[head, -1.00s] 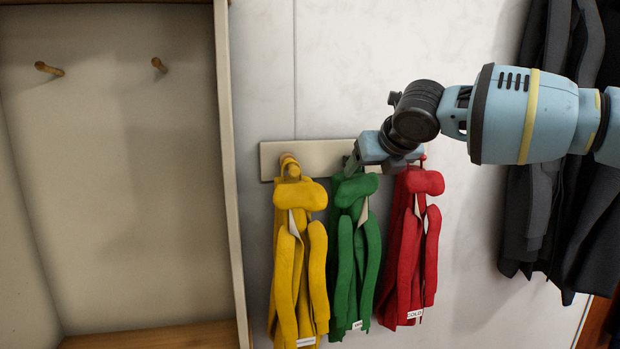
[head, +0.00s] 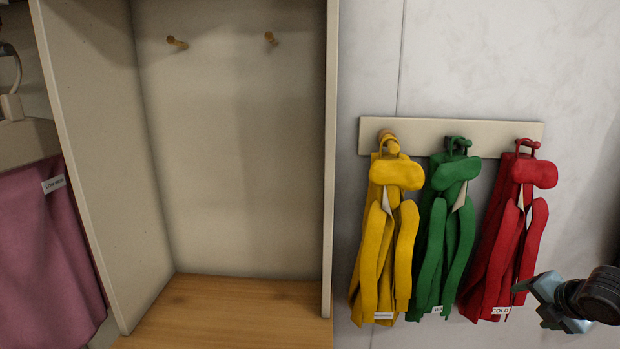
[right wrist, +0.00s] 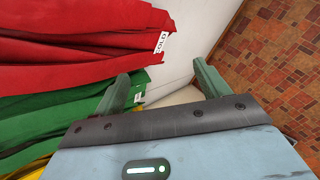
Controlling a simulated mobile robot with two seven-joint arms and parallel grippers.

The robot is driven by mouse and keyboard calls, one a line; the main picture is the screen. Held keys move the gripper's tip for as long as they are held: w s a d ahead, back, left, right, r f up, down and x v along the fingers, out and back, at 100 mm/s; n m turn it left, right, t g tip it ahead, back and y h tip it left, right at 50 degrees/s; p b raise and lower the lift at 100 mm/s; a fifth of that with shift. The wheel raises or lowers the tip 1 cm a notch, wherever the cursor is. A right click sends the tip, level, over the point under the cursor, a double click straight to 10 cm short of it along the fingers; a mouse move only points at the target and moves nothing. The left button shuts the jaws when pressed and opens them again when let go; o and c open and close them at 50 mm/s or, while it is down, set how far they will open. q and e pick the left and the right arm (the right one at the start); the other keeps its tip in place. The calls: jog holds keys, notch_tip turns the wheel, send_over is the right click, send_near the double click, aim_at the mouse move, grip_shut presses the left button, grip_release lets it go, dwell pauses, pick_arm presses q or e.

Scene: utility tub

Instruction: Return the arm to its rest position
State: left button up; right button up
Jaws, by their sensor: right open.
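My right gripper (head: 530,296) is at the lower right of the head view, beside the lower end of the red garment. In the right wrist view its two fingers (right wrist: 162,86) are apart with nothing between them. The red garment (head: 507,240), the green garment (head: 444,235) and the yellow garment (head: 385,235) hang from a pale peg rail (head: 450,127). The red garment (right wrist: 80,40) and green garment (right wrist: 60,125) also show left of the fingers in the right wrist view. My left gripper is not in view.
An open alcove (head: 230,150) with two wooden pegs and a wooden base (head: 235,305) stands left of the rail. A mauve cloth (head: 45,250) hangs at the far left. Brick-patterned floor (right wrist: 270,70) shows in the right wrist view.

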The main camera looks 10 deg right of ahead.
jog(key=s+a+f+m+y, duration=0.1)
jog(key=s+a+f+m, duration=0.25)
jog(key=s+f, duration=0.35)
jog(key=s+a+f+m+p, duration=0.1)
jog(key=s+a+f+m, duration=0.1)
jog(key=s+a+f, duration=0.45)
jog(key=s+a+f+m+y, duration=0.1)
jog(key=s+a+f+m, duration=0.2)
jog(key=f, duration=0.7)
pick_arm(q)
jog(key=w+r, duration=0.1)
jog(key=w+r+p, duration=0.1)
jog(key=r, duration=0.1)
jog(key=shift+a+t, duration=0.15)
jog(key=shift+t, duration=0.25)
pick_arm(e)
jog(key=s+a+f+m+y, duration=0.1)
jog(key=s+a+m, duration=0.2)
jog(key=a, duration=0.6)
jog(key=s+a+f+m, duration=0.1)
jog(key=s+a+m, duration=0.3)
jog(key=a, duration=0.5)
jog(key=s+a+f+m+y, duration=0.1)
jog(key=s+a+m, duration=0.3)
jog(key=a, duration=0.4)
jog(key=shift+s+a+f+t+y, duration=0.3)
jog(key=shift+s+a+t, duration=0.1)
jog(key=shift+s, duration=0.15)
